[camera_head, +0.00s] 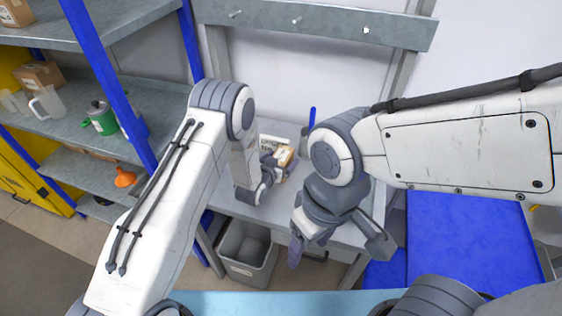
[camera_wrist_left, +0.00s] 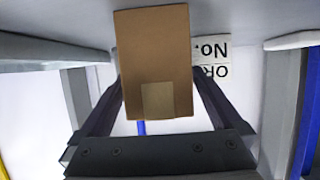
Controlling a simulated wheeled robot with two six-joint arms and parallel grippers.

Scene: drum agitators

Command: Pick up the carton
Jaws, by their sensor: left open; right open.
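The carton (camera_wrist_left: 152,50) is a brown box with a lighter tape patch, seen in the left wrist view between the two fingers of my left gripper (camera_wrist_left: 158,85). In the head view only a small part of the carton (camera_head: 286,155) shows on the grey bench, partly hidden by my left gripper (camera_head: 272,170). That gripper is open, with its fingers at either side of the carton; I cannot tell whether they touch it. My right gripper (camera_head: 335,247) is open and empty, in front of the bench and to the right.
A printed white card (camera_wrist_left: 212,58) stands behind the carton. A blue upright object (camera_head: 312,118) is at the bench back. A grey bin (camera_head: 247,252) stands below the bench (camera_head: 232,205). Shelving with a blue post (camera_head: 118,82) is at left, holding jugs and a green can (camera_head: 102,120).

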